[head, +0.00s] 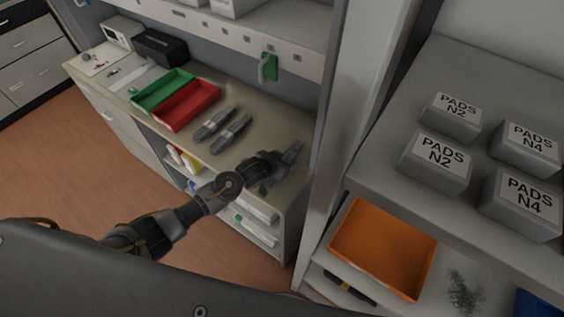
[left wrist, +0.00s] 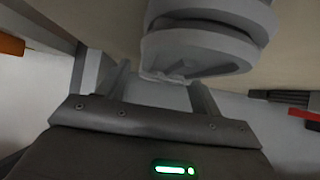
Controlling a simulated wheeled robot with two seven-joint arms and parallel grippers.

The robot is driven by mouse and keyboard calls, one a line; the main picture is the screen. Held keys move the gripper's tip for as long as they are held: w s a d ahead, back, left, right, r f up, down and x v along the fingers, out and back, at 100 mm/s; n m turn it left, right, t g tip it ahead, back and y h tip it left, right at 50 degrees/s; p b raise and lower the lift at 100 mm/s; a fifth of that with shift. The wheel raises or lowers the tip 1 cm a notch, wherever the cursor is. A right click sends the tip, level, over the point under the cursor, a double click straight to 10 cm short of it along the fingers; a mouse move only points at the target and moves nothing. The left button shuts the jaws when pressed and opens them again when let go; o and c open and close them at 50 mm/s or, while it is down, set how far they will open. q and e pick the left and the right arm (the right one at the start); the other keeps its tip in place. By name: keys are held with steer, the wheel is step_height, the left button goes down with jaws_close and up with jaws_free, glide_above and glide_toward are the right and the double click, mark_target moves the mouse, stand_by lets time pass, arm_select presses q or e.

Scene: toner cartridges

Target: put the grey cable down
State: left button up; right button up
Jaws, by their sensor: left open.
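The grey cable (left wrist: 205,45) shows large in the left wrist view as a thick, coiled grey bundle just beyond my left gripper's fingers. In the head view, a grey shape that looks like it (head: 292,154) lies at the right end of the workbench, partly hidden by my gripper. My left gripper (head: 268,176) is over that end of the bench. In the left wrist view its two fingers (left wrist: 160,84) are apart, with the bundle close to their tips. I cannot tell whether they touch it. My right gripper is not in view.
A cabinet post (head: 340,130) stands just right of the bench. Grey PADS boxes (head: 435,161) and an orange bin (head: 383,248) are further right.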

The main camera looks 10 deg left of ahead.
arm_select(q)
steer(key=shift+w+f, duration=0.2)
steer(key=shift+c, duration=0.2)
steer(key=c, duration=1.2)
steer(key=shift+r, duration=0.15)
